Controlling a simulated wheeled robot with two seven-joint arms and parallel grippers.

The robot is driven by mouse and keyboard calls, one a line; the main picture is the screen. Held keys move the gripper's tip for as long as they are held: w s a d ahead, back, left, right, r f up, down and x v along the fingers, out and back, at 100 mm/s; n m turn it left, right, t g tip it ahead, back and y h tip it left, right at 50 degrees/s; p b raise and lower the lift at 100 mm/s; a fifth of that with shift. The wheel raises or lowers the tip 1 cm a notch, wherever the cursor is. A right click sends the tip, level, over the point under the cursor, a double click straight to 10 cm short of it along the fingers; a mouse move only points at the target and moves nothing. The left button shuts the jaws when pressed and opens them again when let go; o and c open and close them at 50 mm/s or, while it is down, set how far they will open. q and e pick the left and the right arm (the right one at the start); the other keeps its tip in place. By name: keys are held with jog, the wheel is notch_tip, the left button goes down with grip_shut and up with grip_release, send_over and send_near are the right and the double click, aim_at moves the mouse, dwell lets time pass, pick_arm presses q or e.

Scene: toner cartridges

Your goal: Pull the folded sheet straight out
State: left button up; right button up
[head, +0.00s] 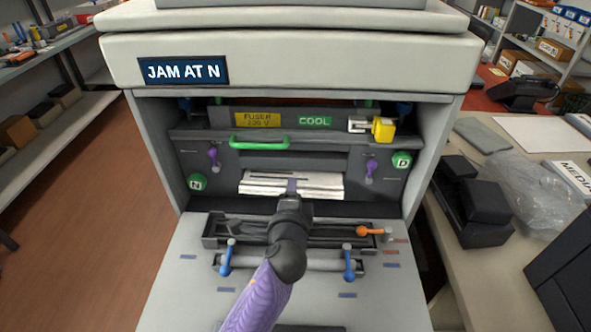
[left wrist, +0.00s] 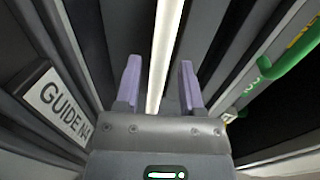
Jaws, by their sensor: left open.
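The folded sheet (head: 318,186) is white, creased in layers, and sticks out of the slot at the back of the printer's open bay. My left gripper (head: 291,185) reaches in from the front and overlaps the middle of the sheet. In the left wrist view, the open purple fingers of the left gripper (left wrist: 159,65) stand on either side of a narrow white strip, the sheet (left wrist: 167,40) seen edge-on. A gap shows between the strip and each finger. My right gripper is in neither view.
A green handle (head: 259,142) lies above the sheet, with purple levers (head: 213,158) at the sides. A label reading GUIDE N4 (left wrist: 62,108) is beside the gripper. Below is a drawer with blue levers (head: 227,258) and an orange lever (head: 371,231). A sign reads JAM AT N (head: 183,71).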

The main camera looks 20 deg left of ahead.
pick_arm(q)
jog(key=shift+s+a, duration=0.1)
jog(key=shift+s, duration=0.1)
jog(key=c, duration=0.6)
jog(key=shift+f+p+v, duration=0.2)
jog(key=shift+p+v, duration=0.05)
jog(key=shift+v, duration=0.8)
jog(key=shift+f+p+v, duration=0.25)
jog(key=shift+v, duration=0.8)
jog(key=shift+f+v, duration=0.25)
jog(key=shift+v, duration=0.95)
grip_shut()
jog(key=shift+r, duration=0.1)
